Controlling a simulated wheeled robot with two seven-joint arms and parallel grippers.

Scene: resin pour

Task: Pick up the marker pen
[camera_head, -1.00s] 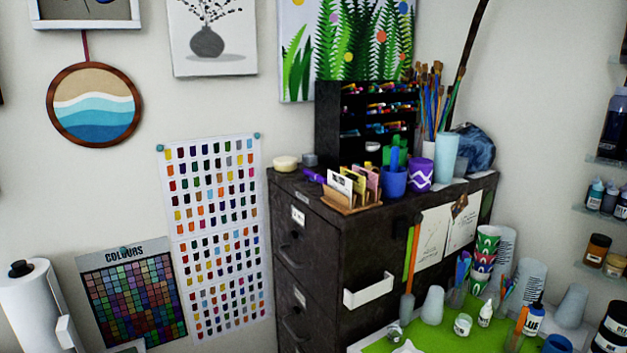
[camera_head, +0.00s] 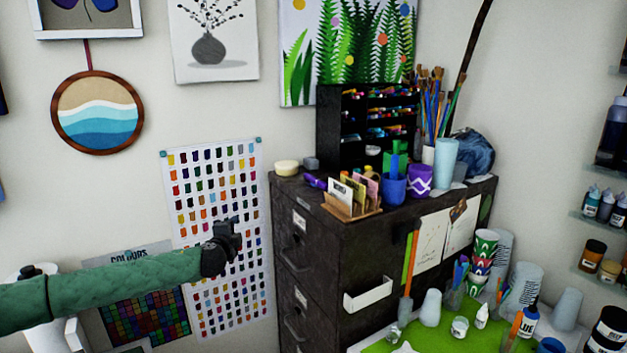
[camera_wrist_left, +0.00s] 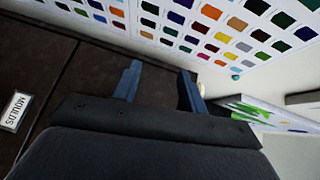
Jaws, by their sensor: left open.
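A small purple pen-like object (camera_head: 314,181) lies on top of the dark cabinet (camera_head: 345,255), near its left edge; I cannot tell for sure that it is the marker pen. Many coloured pens (camera_head: 380,112) lie in the black rack at the back of the cabinet top. My left gripper (camera_head: 236,236) is in front of the colour chart, left of the cabinet and lower than its top. In the left wrist view its two fingers (camera_wrist_left: 160,88) are apart with nothing between them. My right gripper is not in view.
A wooden card holder (camera_head: 350,207), a blue cup (camera_head: 393,188) and a purple cup (camera_head: 419,180) stand near the purple object. A round cream lid or tub (camera_head: 286,167) sits behind it. The cabinet's "MOULDS" label (camera_wrist_left: 15,110) shows in the left wrist view.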

